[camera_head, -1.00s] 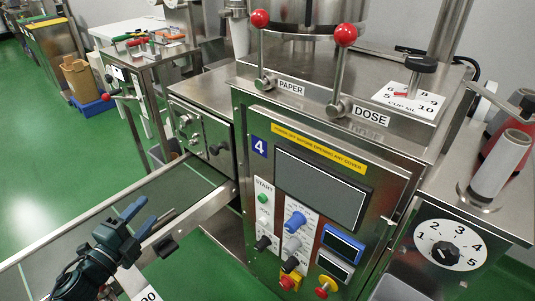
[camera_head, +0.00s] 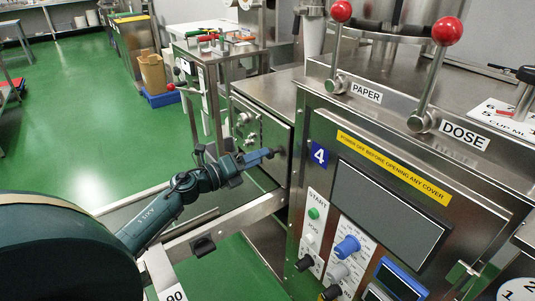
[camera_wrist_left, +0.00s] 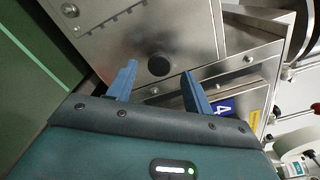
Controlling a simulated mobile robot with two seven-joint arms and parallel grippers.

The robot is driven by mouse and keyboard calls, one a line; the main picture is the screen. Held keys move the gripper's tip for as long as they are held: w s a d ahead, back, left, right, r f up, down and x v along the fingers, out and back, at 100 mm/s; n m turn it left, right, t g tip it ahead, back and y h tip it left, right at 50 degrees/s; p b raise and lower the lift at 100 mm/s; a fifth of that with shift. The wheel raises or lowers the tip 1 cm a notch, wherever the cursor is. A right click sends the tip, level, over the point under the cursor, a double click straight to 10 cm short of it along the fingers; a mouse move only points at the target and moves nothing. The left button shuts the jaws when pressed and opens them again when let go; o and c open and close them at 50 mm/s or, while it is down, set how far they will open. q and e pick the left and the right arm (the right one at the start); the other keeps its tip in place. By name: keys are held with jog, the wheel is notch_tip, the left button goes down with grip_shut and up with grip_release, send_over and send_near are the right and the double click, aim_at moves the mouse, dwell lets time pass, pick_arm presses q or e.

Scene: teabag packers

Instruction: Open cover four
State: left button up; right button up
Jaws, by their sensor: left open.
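The machine marked with a blue 4 label (camera_head: 320,155) stands at right. On its left side is a steel cover (camera_head: 262,128) with a round black knob (camera_head: 279,151). In the left wrist view the knob (camera_wrist_left: 158,65) shows between and just beyond the two blue fingertips. My left gripper (camera_head: 254,158) is open and empty, close in front of the knob; whether it touches the knob cannot be told. In the head view the gripper partly hides the cover's lower part. My right gripper is not in view.
A steel rail frame (camera_head: 225,225) runs below my left arm. The PAPER lever (camera_head: 337,45) and DOSE lever (camera_head: 436,75), both red-topped, stand above the front panel. A yellow warning strip (camera_head: 395,168) crosses the panel. Green floor lies open at left.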

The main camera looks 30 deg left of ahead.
pick_arm(q)
jog(key=shift+x, duration=2)
grip_shut()
